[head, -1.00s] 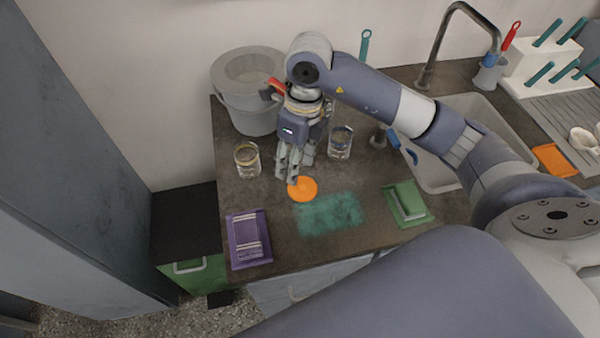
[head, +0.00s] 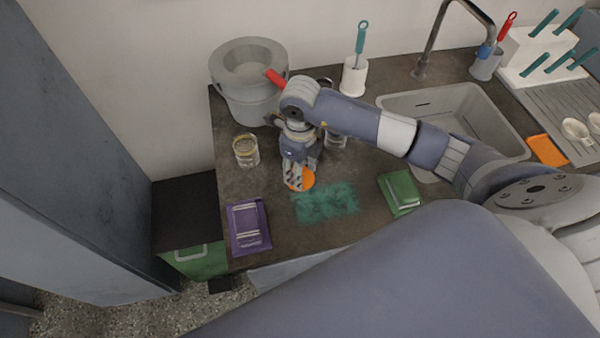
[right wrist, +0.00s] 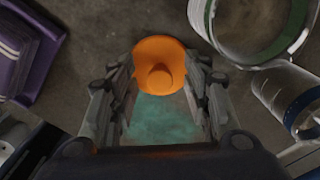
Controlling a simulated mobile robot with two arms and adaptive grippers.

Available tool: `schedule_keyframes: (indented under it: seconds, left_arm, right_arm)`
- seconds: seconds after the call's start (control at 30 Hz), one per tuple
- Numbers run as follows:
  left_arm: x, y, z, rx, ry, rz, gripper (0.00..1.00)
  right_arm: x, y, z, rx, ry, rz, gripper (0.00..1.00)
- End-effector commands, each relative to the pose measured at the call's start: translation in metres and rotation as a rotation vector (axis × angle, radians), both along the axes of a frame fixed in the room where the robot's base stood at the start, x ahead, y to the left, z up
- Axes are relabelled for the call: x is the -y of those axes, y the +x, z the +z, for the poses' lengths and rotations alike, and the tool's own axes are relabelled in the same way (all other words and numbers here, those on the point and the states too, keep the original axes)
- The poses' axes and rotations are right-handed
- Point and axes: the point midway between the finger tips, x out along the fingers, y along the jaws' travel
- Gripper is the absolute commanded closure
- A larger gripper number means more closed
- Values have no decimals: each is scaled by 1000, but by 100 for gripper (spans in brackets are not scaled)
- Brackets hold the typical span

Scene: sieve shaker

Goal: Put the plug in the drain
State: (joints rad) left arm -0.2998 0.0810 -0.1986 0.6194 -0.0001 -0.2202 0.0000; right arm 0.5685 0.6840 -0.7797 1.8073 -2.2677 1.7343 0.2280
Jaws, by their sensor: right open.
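The orange plug (head: 309,180), a round disc with a raised knob, lies on the dark counter. In the right wrist view the plug (right wrist: 160,52) sits between the tips of my right gripper (right wrist: 160,78), knob facing the camera. My right gripper (head: 295,184) is open, pointing down over the plug and hiding part of it in the head view. It holds nothing. The grey sink (head: 470,118) is at the right; its drain cannot be made out, as my right arm covers part of the basin. My left gripper is not in view.
A glass jar (head: 246,150) stands left of my gripper, another (head: 336,140) behind it. A grey bucket (head: 245,100) is at the back. A faucet (head: 430,45) rises behind the sink.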

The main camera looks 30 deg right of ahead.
Motion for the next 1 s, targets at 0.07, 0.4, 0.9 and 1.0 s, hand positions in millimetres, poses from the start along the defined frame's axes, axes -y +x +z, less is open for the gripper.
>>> schedule_keyframes:
  seconds: [0.07, 0.4, 0.9, 1.0]
  left_arm:
    - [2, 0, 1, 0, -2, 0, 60]
    - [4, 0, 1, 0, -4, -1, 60]
    - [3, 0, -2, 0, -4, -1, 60]
    - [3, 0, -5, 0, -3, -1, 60]
  right_arm:
    - [0, 0, -4, 0, 1, 0, 56]
    - [0, 0, -5, 1, 2, 1, 85]
    - [0, 1, 3, 4, 0, 1, 100]
    - [0, 2, 19, 7, 0, 2, 100]
